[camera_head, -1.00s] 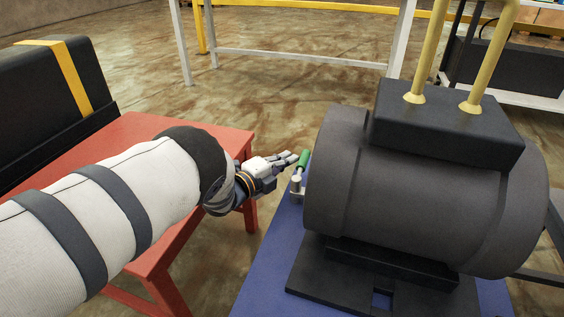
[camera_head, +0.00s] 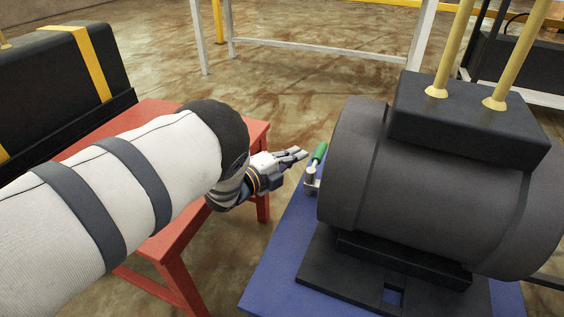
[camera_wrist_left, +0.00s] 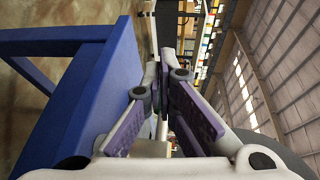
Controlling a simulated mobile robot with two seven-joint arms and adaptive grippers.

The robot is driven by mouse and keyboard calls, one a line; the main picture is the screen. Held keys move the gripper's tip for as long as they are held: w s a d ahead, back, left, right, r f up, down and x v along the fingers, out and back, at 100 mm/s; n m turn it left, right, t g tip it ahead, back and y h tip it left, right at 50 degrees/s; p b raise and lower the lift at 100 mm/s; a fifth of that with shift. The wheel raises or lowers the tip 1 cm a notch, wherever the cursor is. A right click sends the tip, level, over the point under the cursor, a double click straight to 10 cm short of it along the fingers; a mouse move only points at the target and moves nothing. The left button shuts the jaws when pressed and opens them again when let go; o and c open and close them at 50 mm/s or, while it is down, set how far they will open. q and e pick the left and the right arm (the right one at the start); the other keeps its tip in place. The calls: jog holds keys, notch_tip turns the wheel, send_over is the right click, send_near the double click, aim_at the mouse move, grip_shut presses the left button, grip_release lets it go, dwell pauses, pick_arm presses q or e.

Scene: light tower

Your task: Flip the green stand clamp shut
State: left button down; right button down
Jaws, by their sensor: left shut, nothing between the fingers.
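The green clamp handle (camera_head: 319,153) shows in the head view. It tilts up and to the right from its metal clamp body (camera_head: 311,181), at the left edge of the blue table (camera_head: 277,262), beside a dark motor-like drum (camera_head: 350,165). My left gripper (camera_head: 302,154) is shut and empty, just left of the handle, with a small gap visible between fingertips and handle. In the left wrist view the fingers (camera_wrist_left: 165,62) come together at their tips. My right gripper is not in view.
The drum stands close to the right of the clamp, with a dark box and yellow posts on top. A red table (camera_head: 180,232) lies under my left arm, with a black case (camera_head: 58,75) on it. Open floor lies between the tables.

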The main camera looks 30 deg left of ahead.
pick_arm(q)
jog(key=v, duration=0.8)
jog(key=shift+s, duration=0.3)
jog(key=shift+a, duration=0.15)
